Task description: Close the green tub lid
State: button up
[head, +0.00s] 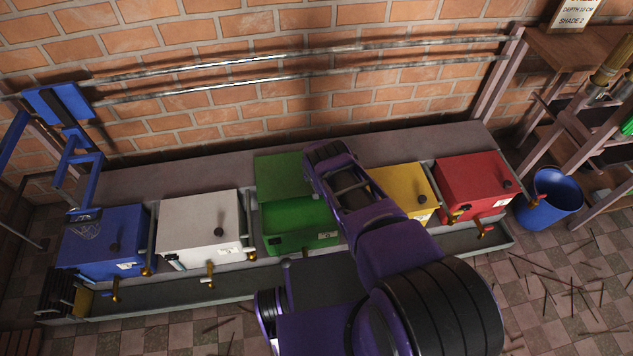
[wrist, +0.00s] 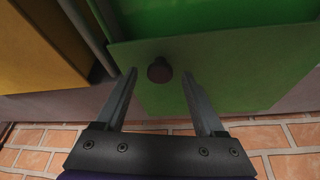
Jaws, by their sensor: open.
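The green tub (head: 298,240) stands in the middle of a row of coloured tubs, open at the top. Its green lid (head: 276,176) is swung back on the wall side; it also shows in the wrist view (wrist: 245,80). A dark round knob (wrist: 159,70) is on the lid. My gripper (wrist: 160,76) is open, with its fingertips on either side of the knob in the wrist view. I cannot tell whether they touch it. In the head view my arm covers the right part of the green tub and hides the fingers.
White (head: 198,222), blue (head: 103,240), yellow (head: 405,186) and red (head: 474,183) tubs stand alongside with lids down. A brick wall (head: 250,100) with metal rails is behind. A blue bucket (head: 552,205) is at right.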

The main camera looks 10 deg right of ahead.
grip_shut()
dwell(1.4)
